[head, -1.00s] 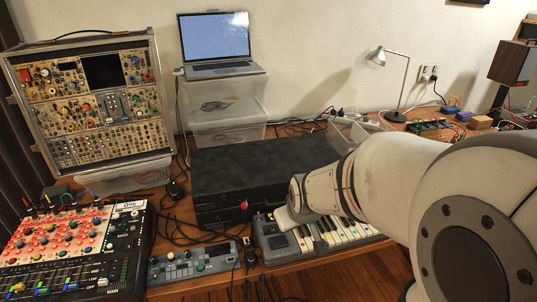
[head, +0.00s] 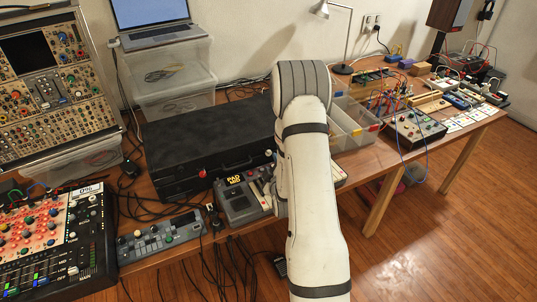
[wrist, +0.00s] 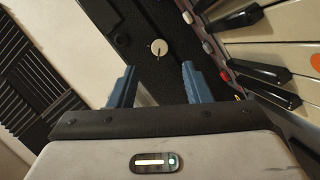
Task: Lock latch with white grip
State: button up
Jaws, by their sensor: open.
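The black case (head: 205,145) lies closed on the table in the head view. A small pale grip (head: 268,153) is at its right front, beside my arm. In the wrist view a round white grip (wrist: 159,47) with a small dark pointer sits on the black case face (wrist: 150,20). My gripper (wrist: 156,76) is open, its two blue fingers apart and nothing between them. The white grip lies beyond the fingertips, roughly centred between them and not touched. A red grip (head: 202,173) is on the case's left front. In the head view my arm hides most of the gripper.
A keyboard (head: 238,200) stands in front of the case; its keys (wrist: 270,50) are close right of my fingers. A small controller (head: 160,241) and a mixer (head: 60,240) are to the left. Clear bins (head: 352,125) stand right of my arm. Cables hang over the front edge.

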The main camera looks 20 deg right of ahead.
aim_at(268, 154)
jog(key=p+x, duration=0.1)
jog(key=x, duration=0.6)
jog(key=shift+c, duration=0.2)
grip_shut()
